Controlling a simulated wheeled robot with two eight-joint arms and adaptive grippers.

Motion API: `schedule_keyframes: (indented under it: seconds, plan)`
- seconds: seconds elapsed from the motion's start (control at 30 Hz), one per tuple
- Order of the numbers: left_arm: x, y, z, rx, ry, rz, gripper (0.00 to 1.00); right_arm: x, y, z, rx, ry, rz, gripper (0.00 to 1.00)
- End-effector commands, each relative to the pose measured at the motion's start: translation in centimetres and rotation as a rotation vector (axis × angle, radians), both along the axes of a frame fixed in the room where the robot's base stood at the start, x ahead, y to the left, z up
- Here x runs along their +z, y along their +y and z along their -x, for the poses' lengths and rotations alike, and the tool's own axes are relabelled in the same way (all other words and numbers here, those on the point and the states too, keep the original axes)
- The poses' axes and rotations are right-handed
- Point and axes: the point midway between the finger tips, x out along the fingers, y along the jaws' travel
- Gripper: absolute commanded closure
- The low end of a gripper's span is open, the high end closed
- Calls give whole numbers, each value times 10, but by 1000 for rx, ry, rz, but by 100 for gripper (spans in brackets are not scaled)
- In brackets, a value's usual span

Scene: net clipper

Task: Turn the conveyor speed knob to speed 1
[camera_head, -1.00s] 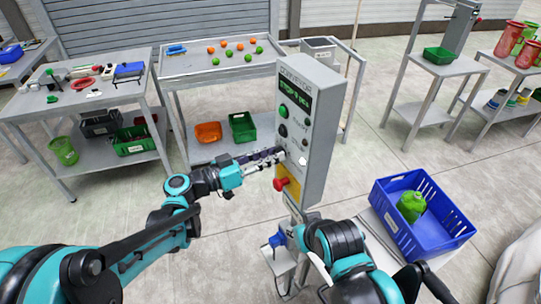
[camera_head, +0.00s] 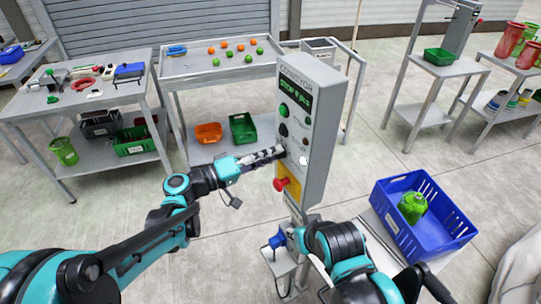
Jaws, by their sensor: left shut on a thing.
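The conveyor control box (camera_head: 318,135) stands upright on a post in the middle of the head view. Its front has a lit display (camera_head: 294,94), a green button (camera_head: 284,110), a black button (camera_head: 283,130) and a red emergency stop (camera_head: 282,184) on a yellow plate. My left gripper (camera_head: 279,151) reaches in from the left, with its fingertips at the front between the black button and the red stop. It is shut on the speed knob, which the fingertips mostly hide. I cannot read the knob's setting. My right gripper does not show clearly; only my right arm is visible below the box.
A blue crate (camera_head: 443,232) with a green object (camera_head: 412,207) stands right of the box. Behind are a tray table (camera_head: 190,68) with orange and green balls and a tool table (camera_head: 130,95). Open floor lies left of the post.

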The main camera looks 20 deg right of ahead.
Motion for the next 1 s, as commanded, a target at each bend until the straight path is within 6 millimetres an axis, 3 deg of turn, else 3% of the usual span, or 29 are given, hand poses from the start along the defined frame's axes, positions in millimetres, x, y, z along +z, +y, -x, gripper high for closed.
schedule_keyframes:
  seconds: [0.5,1.0]
  plan:
    - [-1,0,0,1,335,89,100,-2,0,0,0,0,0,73]
    - [-2,0,0,1,404,107,100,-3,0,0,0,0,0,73]
